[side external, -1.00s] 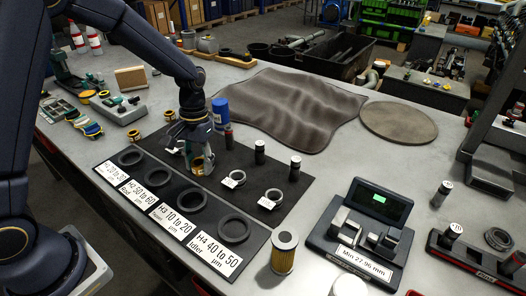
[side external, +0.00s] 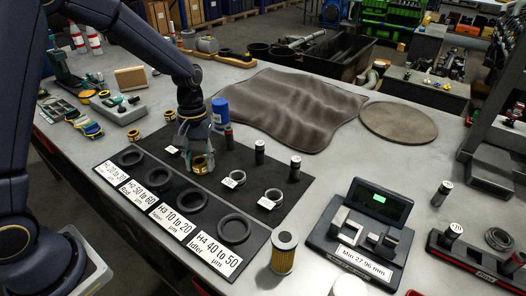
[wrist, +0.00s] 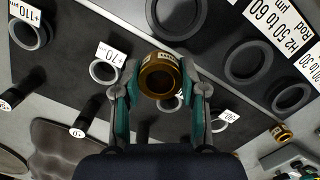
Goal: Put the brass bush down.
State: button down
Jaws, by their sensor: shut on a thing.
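My gripper (side external: 197,155) is shut on the brass bush (side external: 200,164), a short yellow-brown ring with a pale label on its side. In the wrist view the bush (wrist: 159,76) sits between the two teal fingertips (wrist: 160,88), its open bore facing the camera. In the side view the bush is over the dark mat, beside the row of black ring seats; the gripper partly covers it. I cannot tell whether it touches the mat. The black ring seats (side external: 234,230) have white labels reading H1 to H4 (side external: 218,254); the H4 label reads 40 to 50.
Grey rings with white tags (side external: 233,179) (side external: 270,198) lie right of my gripper, near black upright cylinders (side external: 260,152). A blue can (side external: 220,114) stands close behind. Other brass bushes (side external: 134,135) lie to the left. A gauge (side external: 360,240) is at right.

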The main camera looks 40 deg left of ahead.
jog(key=s+a+r+n+t, duration=0.1)
jog(key=a+r+n, duration=0.1)
jog(key=a+n, duration=0.9)
jog(key=s+a+r+n+t, duration=0.1)
jog(key=a+r+n, duration=0.2)
jog(key=a+n, duration=0.9)
jog(key=shift+s+r+n, duration=0.3)
jog(key=shift+r+n, duration=0.05)
jog(key=shift+n, duration=0.65)
send_near(169, 135)
jog(key=shift+s+d+f, duration=0.6)
jog(key=shift+s+f, duration=0.1)
jog(key=shift+f, duration=0.25)
jog(key=shift+w+a+f, duration=0.2)
jog(key=shift+w+f, duration=0.2)
jog(key=shift+f, duration=0.15)
jog(key=shift+w+a+f, duration=0.1)
jog(key=shift+w+f, duration=0.1)
jog(key=shift+f, duration=0.65)
jog(key=shift+w+a+f, duration=0.1)
jog(key=shift+w+f, duration=0.1)
jog(key=shift+f, duration=0.7)
